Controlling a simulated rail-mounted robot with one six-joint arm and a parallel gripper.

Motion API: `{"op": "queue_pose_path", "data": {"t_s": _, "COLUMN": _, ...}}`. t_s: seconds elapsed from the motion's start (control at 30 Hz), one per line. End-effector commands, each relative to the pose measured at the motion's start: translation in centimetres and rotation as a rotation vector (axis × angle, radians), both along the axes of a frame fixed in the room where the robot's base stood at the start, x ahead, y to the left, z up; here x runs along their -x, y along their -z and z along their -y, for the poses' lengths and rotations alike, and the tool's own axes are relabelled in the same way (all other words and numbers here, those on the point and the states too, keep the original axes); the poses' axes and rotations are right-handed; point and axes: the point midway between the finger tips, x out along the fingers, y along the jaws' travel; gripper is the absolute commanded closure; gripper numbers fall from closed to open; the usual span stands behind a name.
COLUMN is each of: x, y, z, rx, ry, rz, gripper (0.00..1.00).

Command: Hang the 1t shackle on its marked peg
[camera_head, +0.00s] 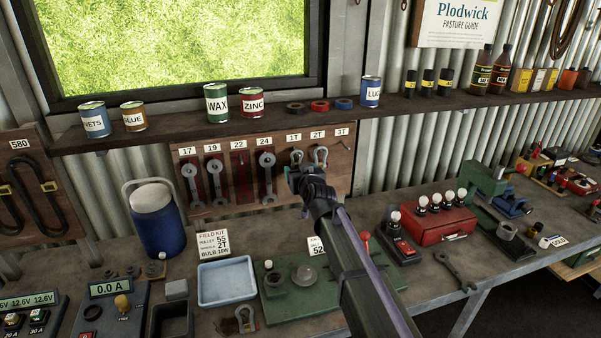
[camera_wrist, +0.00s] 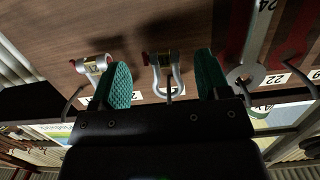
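The tool board (camera_head: 335,180) at the back wall carries tags for sizes, with 1T, 2T and 3T at its right end. A metal shackle (camera_head: 296,158) hangs under the 1T tag, partly hidden by my gripper (camera_head: 303,177). In the wrist view this shackle (camera_wrist: 166,75), with a red pin end, sits between my green fingertips, with a dark peg through its bow. Gaps show on both sides of it, so my gripper (camera_wrist: 165,82) is open around it. A second shackle (camera_head: 320,155) hangs under the 2T tag and also shows left of my fingers (camera_wrist: 92,68).
Wrenches hang under 17, 19 and 24; the 22 place is empty. Another shackle (camera_head: 246,319) lies on the bench near a blue tray (camera_head: 227,282). A shelf (camera_head: 190,127) with cans runs above the board. A blue jug (camera_head: 157,220) stands left.

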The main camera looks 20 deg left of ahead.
Motion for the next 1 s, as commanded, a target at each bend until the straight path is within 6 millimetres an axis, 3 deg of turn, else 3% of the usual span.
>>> {"op": "queue_pose_path", "data": {"t_s": 0.37, "x": 0.4, "y": -0.1, "z": 0.3, "rx": 0.000, "ry": 0.000, "rz": 0.000, "gripper": 0.23}}
{"op": "queue_pose_path", "data": {"t_s": 0.8, "x": 8.0, "y": -1.6, "z": 5.8, "rx": 0.000, "ry": 0.000, "rz": 0.000, "gripper": 0.23}}
{"op": "queue_pose_path", "data": {"t_s": 1.0, "x": 8.7, "y": -1.6, "z": 6.4, "rx": 0.000, "ry": 0.000, "rz": 0.000, "gripper": 0.23}}
